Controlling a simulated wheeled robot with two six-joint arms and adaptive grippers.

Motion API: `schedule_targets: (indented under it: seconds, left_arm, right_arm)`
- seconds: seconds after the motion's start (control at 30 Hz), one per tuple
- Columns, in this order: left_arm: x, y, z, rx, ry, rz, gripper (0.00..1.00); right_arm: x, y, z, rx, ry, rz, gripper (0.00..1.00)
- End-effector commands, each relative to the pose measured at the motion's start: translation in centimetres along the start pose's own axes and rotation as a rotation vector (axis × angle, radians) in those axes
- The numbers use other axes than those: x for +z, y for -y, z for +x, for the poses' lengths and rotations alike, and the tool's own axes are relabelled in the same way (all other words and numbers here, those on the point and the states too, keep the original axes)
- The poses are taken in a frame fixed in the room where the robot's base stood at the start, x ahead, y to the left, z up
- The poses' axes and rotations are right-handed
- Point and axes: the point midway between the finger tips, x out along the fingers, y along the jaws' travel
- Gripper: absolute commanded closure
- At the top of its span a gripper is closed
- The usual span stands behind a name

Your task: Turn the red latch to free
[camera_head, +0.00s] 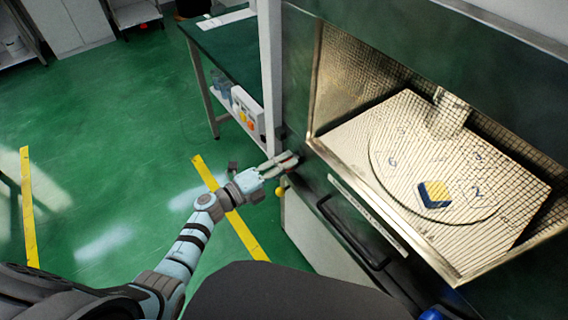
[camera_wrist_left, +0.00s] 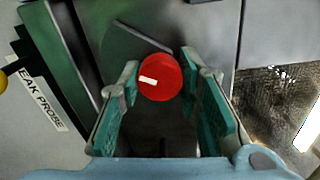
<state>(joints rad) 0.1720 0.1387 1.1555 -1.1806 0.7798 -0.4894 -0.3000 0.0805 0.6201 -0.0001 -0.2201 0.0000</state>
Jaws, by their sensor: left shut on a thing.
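The red latch is a round red knob (camera_wrist_left: 160,78) with a short white mark. It sits on the dark front of the microwave generator (camera_head: 300,110), at the left side of its opening. My left gripper (camera_head: 287,162) reaches this front edge, and its fingers are shut on the red latch, one on each side. In the head view the fingers hide the latch. In the left wrist view the white mark lies nearly level, tilted slightly.
The generator's chamber stands open, with a blue and yellow block (camera_head: 434,194) on its marked floor (camera_head: 400,125). A dark handle (camera_head: 352,236) runs along the front. A label reading "EAK PROBE" (camera_wrist_left: 42,100) is left of the latch. Green floor to the left is mostly clear.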

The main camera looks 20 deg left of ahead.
Motion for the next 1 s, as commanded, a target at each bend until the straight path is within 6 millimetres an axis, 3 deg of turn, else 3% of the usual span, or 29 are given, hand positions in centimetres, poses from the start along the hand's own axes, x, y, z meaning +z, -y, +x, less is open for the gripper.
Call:
schedule_targets:
  seconds: [0.37,0.4,0.5,0.83,1.0]
  left_arm:
    - [0.0,0.0,0.0,0.000,0.001,-0.004,0.97]
    - [0.0,0.0,0.0,0.000,0.001,-0.004,0.64]
    - [0.0,0.0,0.0,0.000,0.001,-0.004,0.49]
    - [0.0,-0.1,-0.2,0.000,0.000,-0.003,0.49]
    - [0.0,-0.2,-3.1,0.004,-0.001,-0.001,0.49]
  right_arm:
    - [0.0,0.0,0.0,0.000,0.000,0.000,0.60]
    - [0.0,0.0,0.0,0.000,0.000,0.000,0.60]
    - [0.0,0.0,0.0,0.000,0.000,0.000,0.60]
    - [0.0,0.0,0.0,0.000,0.000,0.001,0.60]
    - [0.0,0.0,0.0,0.000,0.000,0.000,0.60]
